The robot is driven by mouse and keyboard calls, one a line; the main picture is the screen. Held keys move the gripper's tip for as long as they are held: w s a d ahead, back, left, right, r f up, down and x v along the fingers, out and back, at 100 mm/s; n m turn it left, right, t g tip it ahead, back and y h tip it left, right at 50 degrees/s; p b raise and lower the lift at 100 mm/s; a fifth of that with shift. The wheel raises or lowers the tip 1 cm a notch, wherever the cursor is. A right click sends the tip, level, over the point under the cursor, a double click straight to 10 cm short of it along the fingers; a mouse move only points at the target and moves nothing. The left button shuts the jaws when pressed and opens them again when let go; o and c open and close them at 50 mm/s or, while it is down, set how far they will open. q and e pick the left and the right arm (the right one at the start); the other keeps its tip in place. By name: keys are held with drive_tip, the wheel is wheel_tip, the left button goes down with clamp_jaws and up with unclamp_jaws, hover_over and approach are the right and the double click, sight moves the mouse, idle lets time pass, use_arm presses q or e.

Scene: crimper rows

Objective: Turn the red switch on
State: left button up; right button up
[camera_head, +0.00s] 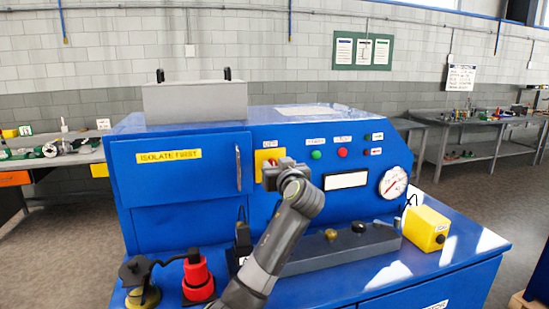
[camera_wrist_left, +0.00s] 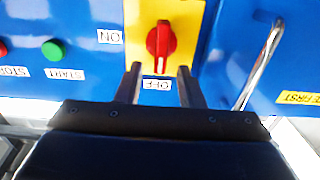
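The red switch (camera_wrist_left: 161,42) sits on a yellow plate (camera_wrist_left: 183,18) in the blue machine front. The left wrist view shows it upside down. The switch handle lies in line with the OFF label (camera_wrist_left: 157,85), its white mark towards that label. The ON label (camera_wrist_left: 109,36) is off to the side. My left gripper (camera_wrist_left: 159,72) is open, its two fingers apart, with the tips near the handle's OFF end; contact cannot be told. In the head view my left gripper (camera_head: 276,169) mostly hides the switch; the yellow plate (camera_head: 261,164) shows behind it. My right gripper is not in view.
A green button (camera_head: 316,155), a red button (camera_head: 342,152) and a gauge (camera_head: 394,182) are right of the switch. A cabinet door handle (camera_head: 238,168) stands out on the left. A red plug (camera_head: 197,276) and a yellow box (camera_head: 427,229) stand on the ledge below.

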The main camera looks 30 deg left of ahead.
use_arm(q)
drive_tip(key=shift+x, duration=0.9)
drive_tip(key=shift+w, duration=0.1)
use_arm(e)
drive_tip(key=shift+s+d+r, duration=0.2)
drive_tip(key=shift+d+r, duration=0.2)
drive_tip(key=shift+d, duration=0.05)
use_arm(q)
drive_tip(key=shift+a, duration=0.1)
clamp_jaws()
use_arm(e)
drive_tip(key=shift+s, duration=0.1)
